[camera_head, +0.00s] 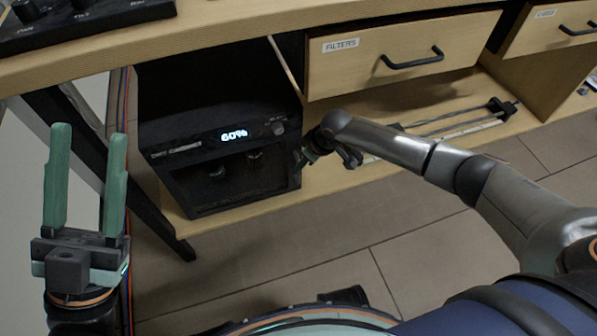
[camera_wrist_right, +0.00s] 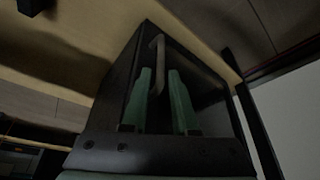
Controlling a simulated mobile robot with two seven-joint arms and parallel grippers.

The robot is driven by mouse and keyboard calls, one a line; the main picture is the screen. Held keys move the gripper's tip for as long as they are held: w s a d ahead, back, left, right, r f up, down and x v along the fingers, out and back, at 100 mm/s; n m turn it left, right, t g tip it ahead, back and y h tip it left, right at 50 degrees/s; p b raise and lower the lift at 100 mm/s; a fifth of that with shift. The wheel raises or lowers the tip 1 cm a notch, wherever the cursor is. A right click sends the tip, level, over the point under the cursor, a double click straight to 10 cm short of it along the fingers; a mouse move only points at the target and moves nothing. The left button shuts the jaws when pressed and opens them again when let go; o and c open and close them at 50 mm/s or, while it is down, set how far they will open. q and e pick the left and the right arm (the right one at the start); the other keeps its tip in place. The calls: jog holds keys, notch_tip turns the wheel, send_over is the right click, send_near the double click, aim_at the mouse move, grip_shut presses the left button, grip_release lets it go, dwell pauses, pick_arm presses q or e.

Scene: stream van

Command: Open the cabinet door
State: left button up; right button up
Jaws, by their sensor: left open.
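The cabinet is a black box (camera_head: 222,127) on the low wooden shelf, with a lit "60%" panel. Its dark glass door (camera_head: 232,182) looks shut in the head view. The door's upright bar handle (camera_wrist_right: 158,50) shows in the right wrist view. My right gripper (camera_head: 308,160) is at the right edge of the door, mostly hidden by its wrist. In the right wrist view its green fingers (camera_wrist_right: 159,75) reach up to the handle, with a gap between them; I cannot tell whether they touch it. My left gripper (camera_head: 88,140) is open and empty, left of the cabinet.
A "FILTERS" drawer (camera_head: 395,55) with a black handle sits above the shelf, right of the cabinet. A black table leg (camera_head: 150,205) stands at the cabinet's left. Thin rods (camera_head: 450,122) lie on the shelf. The tiled floor (camera_head: 300,245) before the cabinet is clear.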

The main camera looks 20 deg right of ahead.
aim_at(299, 181)
jog(key=b+x, duration=0.1)
jog(key=x, duration=0.3)
jog(key=shift+w+b, duration=0.1)
jog(key=shift+b, duration=0.25)
pick_arm(q)
notch_tip(299, 181, down, 3)
jog(key=shift+d+r, duration=0.1)
jog(key=shift+d, duration=0.05)
pick_arm(e)
jog(key=shift+c, duration=0.2)
grip_shut()
dwell(0.6)
